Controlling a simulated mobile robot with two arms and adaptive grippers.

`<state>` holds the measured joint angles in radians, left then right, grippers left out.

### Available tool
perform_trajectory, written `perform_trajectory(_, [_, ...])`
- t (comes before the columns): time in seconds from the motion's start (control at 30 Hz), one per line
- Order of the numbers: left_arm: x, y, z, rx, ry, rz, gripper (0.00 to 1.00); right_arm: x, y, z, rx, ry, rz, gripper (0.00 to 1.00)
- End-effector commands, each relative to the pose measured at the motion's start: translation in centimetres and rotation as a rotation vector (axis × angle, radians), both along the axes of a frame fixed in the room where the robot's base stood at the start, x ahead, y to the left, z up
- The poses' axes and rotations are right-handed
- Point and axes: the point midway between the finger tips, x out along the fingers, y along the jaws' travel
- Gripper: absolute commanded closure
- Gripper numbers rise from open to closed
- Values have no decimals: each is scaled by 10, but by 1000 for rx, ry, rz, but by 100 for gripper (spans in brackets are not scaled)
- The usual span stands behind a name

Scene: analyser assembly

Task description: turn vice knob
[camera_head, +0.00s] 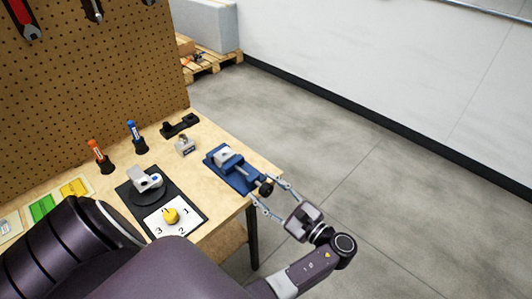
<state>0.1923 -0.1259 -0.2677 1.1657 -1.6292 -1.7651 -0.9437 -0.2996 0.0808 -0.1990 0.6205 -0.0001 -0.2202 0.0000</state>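A blue vice (232,168) with a pale block between its jaws sits near the right end of the wooden workbench. Its dark round knob (266,187) sticks out toward the table's right edge. Contact with the knob does not show.
Orange and blue tools (133,134) stand behind. A pegboard rises at the back left. The floor to the right is clear.

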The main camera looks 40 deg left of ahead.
Motion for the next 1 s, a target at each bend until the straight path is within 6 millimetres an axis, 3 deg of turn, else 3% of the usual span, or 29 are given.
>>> perform_trajectory(0.37, [0, -1, 10, -3, -1, -1, 53, 0, 1, 0, 2, 0, 1, 36])
perform_trajectory(0.8, [0, 0, 83, -3, -3, 0, 53, -1, 1, 0, 1, 1, 1, 36])
perform_trajectory(1.0, [0, 0, 98, -1, 0, 0, 53, -1, 1, 0, 1, 1, 1, 36])
